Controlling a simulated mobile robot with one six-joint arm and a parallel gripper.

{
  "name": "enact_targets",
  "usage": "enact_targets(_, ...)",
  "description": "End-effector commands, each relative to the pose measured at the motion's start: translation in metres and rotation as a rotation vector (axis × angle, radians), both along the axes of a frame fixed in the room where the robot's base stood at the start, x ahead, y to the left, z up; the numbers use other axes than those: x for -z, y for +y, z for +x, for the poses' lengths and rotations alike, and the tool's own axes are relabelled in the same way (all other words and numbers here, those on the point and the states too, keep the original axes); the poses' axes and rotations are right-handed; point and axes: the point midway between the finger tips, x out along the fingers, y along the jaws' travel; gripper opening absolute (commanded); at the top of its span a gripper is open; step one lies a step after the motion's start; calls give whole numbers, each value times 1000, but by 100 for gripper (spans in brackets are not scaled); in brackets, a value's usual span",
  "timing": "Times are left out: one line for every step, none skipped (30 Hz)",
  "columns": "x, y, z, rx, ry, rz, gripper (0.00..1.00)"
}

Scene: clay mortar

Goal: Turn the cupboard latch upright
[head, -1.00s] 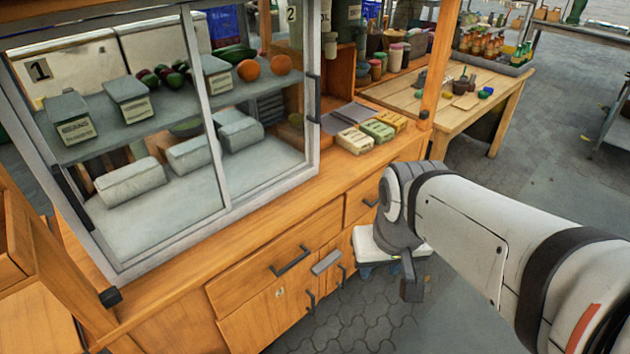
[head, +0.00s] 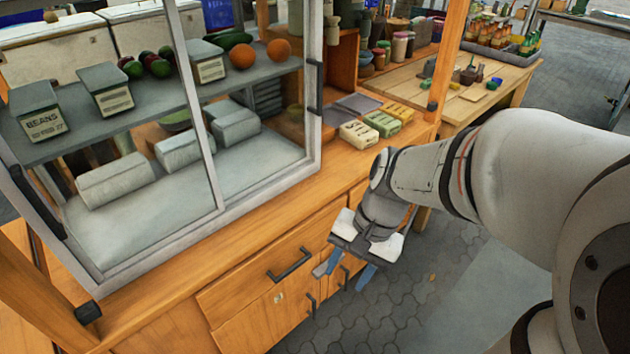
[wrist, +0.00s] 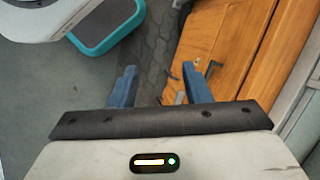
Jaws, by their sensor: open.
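The wooden cupboard (head: 250,330) stands below the glass case, with dark bar handles on its doors. A grey bar, apparently the latch (head: 320,270), shows just left of my gripper in the head view. It is partly hidden, so its present angle is hard to read. My gripper (head: 350,271) is open, its blue fingers pointing down in front of the cupboard's right part, with nothing between them. In the wrist view my gripper (wrist: 159,72) has its fingers apart, and the cupboard front (wrist: 235,55) lies at the right. I cannot make out the latch clearly there.
Soap-like boxes (head: 380,124) lie on the counter above. The glass case (head: 200,190) stands at the left. A wooden table (head: 465,90) is behind my arm. A teal-edged stool (wrist: 105,28) shows in the wrist view. Paved floor (head: 400,305) is open right of the cupboard.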

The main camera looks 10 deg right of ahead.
Motion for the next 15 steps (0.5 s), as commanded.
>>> enact_targets(29, 7, 4, 110, 98, 64, 44)
enact_targets(38, 12, 7, 178, 154, 103, 44)
enact_targets(49, 18, 12, 268, 228, 155, 44)
enact_targets(58, 23, 16, 337, 286, 194, 44)
enact_targets(66, 27, 21, 405, 342, 231, 44)
enact_targets(77, 32, 27, 494, 420, 281, 44)
enact_targets(85, 35, 33, 561, 478, 318, 44)
enact_targets(94, 39, 39, 628, 536, 354, 44)
enact_targets(104, 42, 48, 716, 615, 403, 44)
enact_targets(113, 44, 55, 782, 675, 441, 44)
enact_targets(121, 45, 62, 848, 734, 477, 44)
enact_targets(133, 46, 73, 931, 814, 526, 44)
enact_targets(142, 46, 81, 996, 874, 563, 44)
enact_targets(151, 45, 90, 1058, 934, 600, 44)
enact_targets(165, 44, 101, 1140, 1016, 650, 44)
